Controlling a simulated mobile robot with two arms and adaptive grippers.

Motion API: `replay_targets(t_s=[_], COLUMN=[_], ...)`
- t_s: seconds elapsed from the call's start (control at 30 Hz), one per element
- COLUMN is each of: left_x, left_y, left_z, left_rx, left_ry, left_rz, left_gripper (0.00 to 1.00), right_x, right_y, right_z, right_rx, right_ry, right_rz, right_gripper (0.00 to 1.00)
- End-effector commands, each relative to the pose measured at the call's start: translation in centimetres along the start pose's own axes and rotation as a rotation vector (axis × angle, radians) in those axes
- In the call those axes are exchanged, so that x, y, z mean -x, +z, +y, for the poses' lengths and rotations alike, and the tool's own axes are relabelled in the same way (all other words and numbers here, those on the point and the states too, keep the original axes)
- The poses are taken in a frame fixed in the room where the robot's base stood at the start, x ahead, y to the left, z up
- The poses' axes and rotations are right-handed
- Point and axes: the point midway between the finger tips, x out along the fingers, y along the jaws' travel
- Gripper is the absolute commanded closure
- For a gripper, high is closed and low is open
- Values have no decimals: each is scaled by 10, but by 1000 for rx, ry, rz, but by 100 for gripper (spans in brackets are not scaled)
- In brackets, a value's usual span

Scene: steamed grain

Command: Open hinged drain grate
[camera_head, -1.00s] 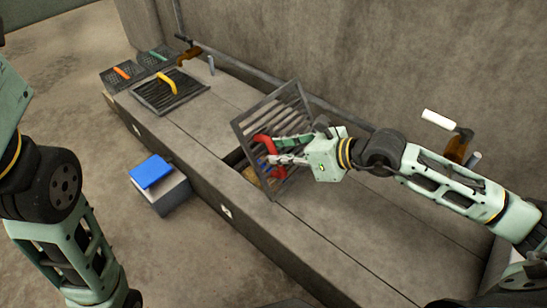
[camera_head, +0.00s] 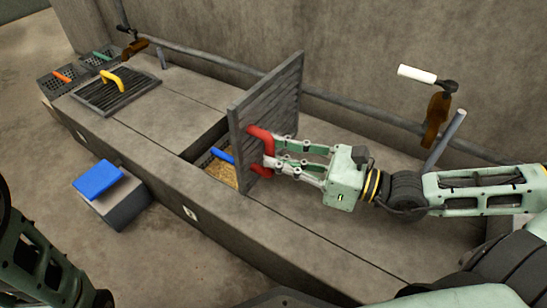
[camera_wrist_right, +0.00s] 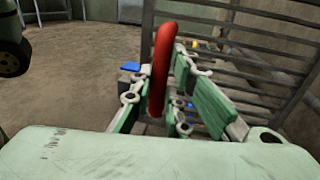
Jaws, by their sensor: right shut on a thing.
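The hinged drain grate (camera_head: 268,98) stands about upright on its hinge edge beside the opening in the concrete bench. Its red handle (camera_head: 264,150) faces my right arm. My right gripper (camera_head: 268,160) is shut on the red handle, which also shows between the fingers in the right wrist view (camera_wrist_right: 161,70). Under the raised grate, the opening shows tan grain (camera_head: 221,170) and a blue handle-like piece (camera_head: 222,155). My left gripper is out of view; only part of my left arm shows at the lower left.
A closed grate with a yellow handle (camera_head: 115,78) lies further left on the bench. Smaller baskets with orange (camera_head: 62,76) and teal handles sit beyond it. A grey box with a blue top (camera_head: 97,180) stands on the floor. A pipe and a white-handled valve (camera_head: 417,74) are along the wall.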

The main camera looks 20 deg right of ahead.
Motion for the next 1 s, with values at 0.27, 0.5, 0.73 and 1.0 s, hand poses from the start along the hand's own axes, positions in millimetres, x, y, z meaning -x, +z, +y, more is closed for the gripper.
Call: replay_targets(t_s=[0.27,0.5,0.73,1.0], left_x=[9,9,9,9], left_y=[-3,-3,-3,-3], left_z=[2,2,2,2], left_rx=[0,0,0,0], left_ry=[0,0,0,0], left_rz=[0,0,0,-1], left_gripper=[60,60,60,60], right_x=[6,7,7,7], right_y=[-5,-4,-4,-4], right_z=[3,3,3,2], right_rx=[5,7,7,7], right_ry=[1,1,1,0], right_rz=[-34,-37,-37,-38], right_gripper=[100,100,80,66])
